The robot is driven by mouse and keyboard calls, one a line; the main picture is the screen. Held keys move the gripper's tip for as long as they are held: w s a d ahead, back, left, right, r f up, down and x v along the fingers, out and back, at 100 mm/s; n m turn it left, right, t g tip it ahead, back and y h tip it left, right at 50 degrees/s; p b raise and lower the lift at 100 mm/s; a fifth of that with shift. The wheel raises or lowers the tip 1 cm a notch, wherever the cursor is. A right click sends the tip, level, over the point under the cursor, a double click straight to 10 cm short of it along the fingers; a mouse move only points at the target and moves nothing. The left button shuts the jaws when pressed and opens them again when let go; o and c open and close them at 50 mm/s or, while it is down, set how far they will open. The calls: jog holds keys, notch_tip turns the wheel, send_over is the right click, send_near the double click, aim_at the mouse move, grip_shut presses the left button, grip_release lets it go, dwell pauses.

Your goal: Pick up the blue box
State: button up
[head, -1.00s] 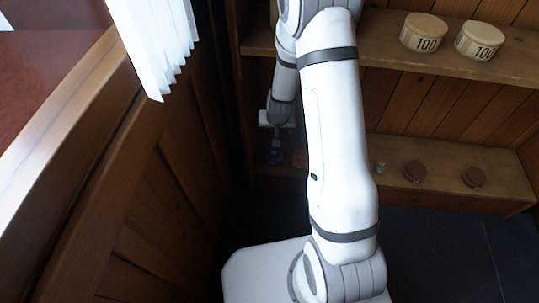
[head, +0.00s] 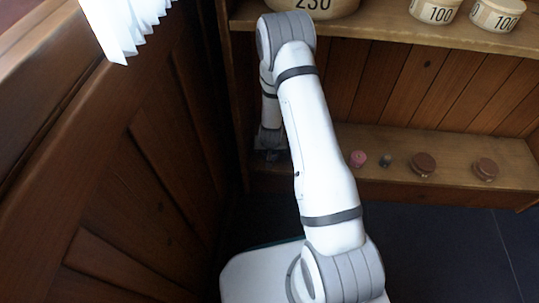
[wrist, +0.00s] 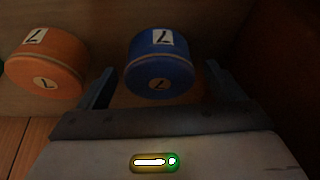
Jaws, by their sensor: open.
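The blue box (wrist: 160,62) is round, with a lidded top and white and tan labels marked 7. In the wrist view it appears between the two fingers of my gripper (wrist: 159,84), which is open and empty. One finger shows on each side of the box, with a gap to each. I cannot tell how deep the fingers reach along it. In the head view my gripper (head: 268,146) is low at the left end of the lower shelf, in shadow, and the blue box cannot be made out there.
An orange box (wrist: 45,66) stands left of the blue one. The lower shelf (head: 455,172) also holds a pinkish box (head: 358,159), a small grey piece (head: 386,161) and brown boxes (head: 424,164). The upper shelf (head: 400,27) is overhead. A wooden panel (head: 150,190) rises at left.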

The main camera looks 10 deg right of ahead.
jog(key=shift+w+f, duration=0.2)
jog(key=shift+f, duration=0.25)
jog(key=shift+r, duration=0.1)
jog(key=shift+c, duration=0.5)
jog(key=c, duration=1)
